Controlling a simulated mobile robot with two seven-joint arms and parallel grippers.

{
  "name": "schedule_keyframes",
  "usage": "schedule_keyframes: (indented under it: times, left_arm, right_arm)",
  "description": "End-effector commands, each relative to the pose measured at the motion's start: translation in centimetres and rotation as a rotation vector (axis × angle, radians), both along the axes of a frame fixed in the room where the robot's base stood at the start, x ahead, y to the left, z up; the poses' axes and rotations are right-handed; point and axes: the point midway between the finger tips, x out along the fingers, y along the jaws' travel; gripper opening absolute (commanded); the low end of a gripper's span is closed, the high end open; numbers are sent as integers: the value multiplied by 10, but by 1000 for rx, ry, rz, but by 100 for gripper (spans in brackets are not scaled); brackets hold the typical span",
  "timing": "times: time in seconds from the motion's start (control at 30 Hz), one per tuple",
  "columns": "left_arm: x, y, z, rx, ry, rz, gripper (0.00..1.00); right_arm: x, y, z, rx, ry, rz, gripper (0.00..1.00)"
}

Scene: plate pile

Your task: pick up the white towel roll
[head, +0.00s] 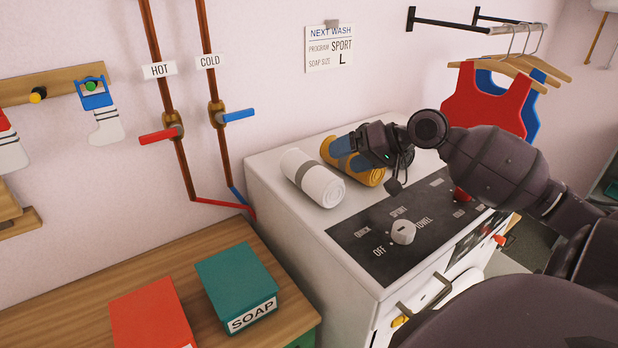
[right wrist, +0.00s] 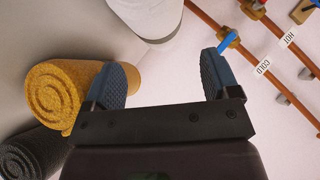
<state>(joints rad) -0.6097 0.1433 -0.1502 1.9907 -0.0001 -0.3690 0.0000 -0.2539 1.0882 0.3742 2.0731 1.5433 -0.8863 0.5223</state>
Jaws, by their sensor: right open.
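The white towel roll (head: 313,178) lies on top of the washing machine, with a grey band around its middle. Its end also shows at the top of the right wrist view (right wrist: 150,18), ahead of the fingers and cut off by the frame. My right gripper (head: 347,155) is open, with blue-padded fingers, just above and beside the yellow towel roll (head: 368,176). In the right wrist view nothing is between the fingers (right wrist: 167,64), and the yellow roll (right wrist: 52,98) is by the left finger. My left gripper is not in view.
A dark roll (right wrist: 30,155) lies beyond the yellow one. The washing machine (head: 275,215) has a black control panel (head: 365,245) in front of the rolls. Red (head: 150,310) and green (head: 235,280) boxes stand on the wooden counter at left. Pipes run up the wall behind.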

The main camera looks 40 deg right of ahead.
Motion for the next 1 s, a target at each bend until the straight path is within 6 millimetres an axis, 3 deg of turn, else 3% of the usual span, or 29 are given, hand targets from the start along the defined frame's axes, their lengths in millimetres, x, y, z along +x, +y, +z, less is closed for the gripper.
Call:
schedule_keyframes:
  times: [0.7, 1.0]
  left_arm:
    - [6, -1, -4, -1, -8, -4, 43]
    - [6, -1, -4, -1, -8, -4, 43]
  right_arm:
    - [50, 27, -37, 1, -3, 0, 82]
    - [52, 29, -39, 1, -1, 0, 82]
